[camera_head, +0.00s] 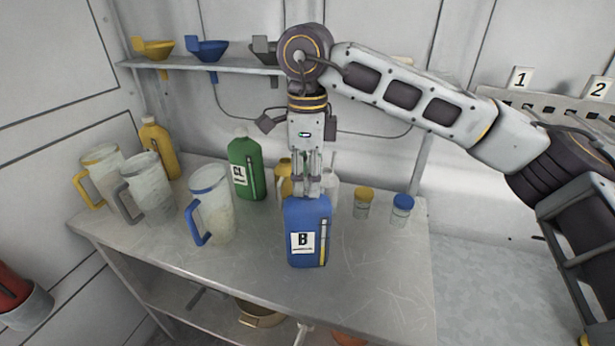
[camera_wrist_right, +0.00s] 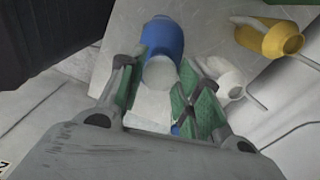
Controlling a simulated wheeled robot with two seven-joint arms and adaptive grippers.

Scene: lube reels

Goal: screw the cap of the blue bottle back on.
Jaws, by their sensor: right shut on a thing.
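The blue bottle (camera_head: 307,225) with a "B" label stands upright on the metal table, and its blue body also shows in the wrist view (camera_wrist_right: 163,36). My right gripper (camera_head: 307,187) points straight down over the bottle's top. In the wrist view its green-padded fingers (camera_wrist_right: 160,82) are shut on a pale, round cap (camera_wrist_right: 160,71) at the bottle's mouth. The neck and threads are hidden, so I cannot tell whether the cap touches the neck or how far it is on. My left gripper is not in view.
A green bottle (camera_head: 246,167), a yellow bottle (camera_head: 160,150) and clear jugs, including a blue-handled one (camera_head: 209,205), stand left. A yellow can (camera_head: 284,178) is behind the blue bottle. Small jars with yellow (camera_head: 364,194) and blue (camera_head: 403,202) lids stand right. The front right tabletop is clear.

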